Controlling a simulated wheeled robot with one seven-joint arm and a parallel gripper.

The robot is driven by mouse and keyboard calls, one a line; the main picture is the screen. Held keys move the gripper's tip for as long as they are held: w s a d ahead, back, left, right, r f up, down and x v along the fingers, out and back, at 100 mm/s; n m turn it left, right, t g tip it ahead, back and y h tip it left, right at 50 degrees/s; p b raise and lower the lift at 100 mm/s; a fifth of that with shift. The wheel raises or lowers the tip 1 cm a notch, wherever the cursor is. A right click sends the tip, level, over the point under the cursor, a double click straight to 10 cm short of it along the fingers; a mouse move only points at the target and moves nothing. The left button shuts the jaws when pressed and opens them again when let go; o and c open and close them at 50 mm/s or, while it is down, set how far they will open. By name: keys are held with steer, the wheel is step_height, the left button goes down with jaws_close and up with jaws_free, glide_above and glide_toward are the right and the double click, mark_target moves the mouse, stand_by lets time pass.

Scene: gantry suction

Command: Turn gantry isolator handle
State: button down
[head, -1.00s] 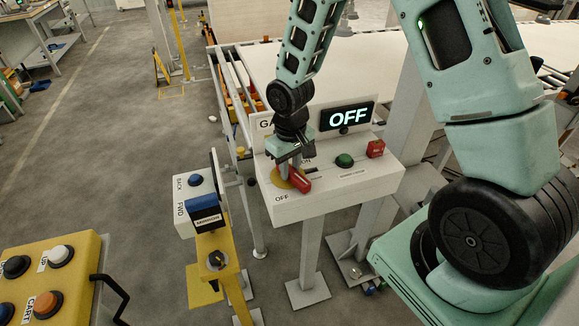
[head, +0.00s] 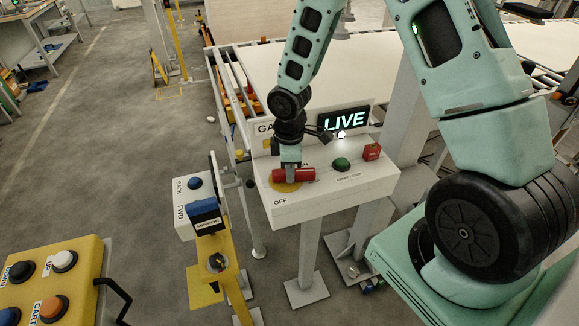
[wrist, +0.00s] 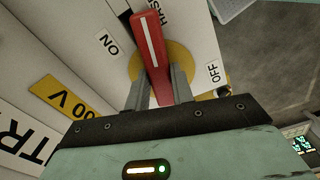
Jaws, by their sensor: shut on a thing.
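The gantry isolator handle is a red bar with a white stripe (wrist: 150,50) on a yellow round plate (wrist: 188,62) marked ON and OFF. It also shows in the head view as a red handle (head: 296,175) lying sideways on the white control box (head: 330,195). My gripper (wrist: 160,88) is shut on the handle, one finger on each side of it. In the head view my gripper (head: 291,168) comes down onto the handle from above. The display (head: 343,121) on the box reads LIVE, and a small white lamp (head: 341,135) below it is lit.
A yellow post with a blue-topped switch box (head: 205,212) stands close on the left. A yellow button panel (head: 50,285) is at front left. Open floor lies at far left.

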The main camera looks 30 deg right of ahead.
steer(key=shift+w+r+n+p, duration=0.15)
steer(key=shift+n+p, duration=0.3)
steer(key=shift+n, duration=1.05)
steer(key=c, duration=1.2)
jaws_free()
steer(key=shift+d, duration=0.1)
step_height(320, 180, up, 17)
steer(key=b, duration=0.1)
steer(key=shift+r, duration=0.1)
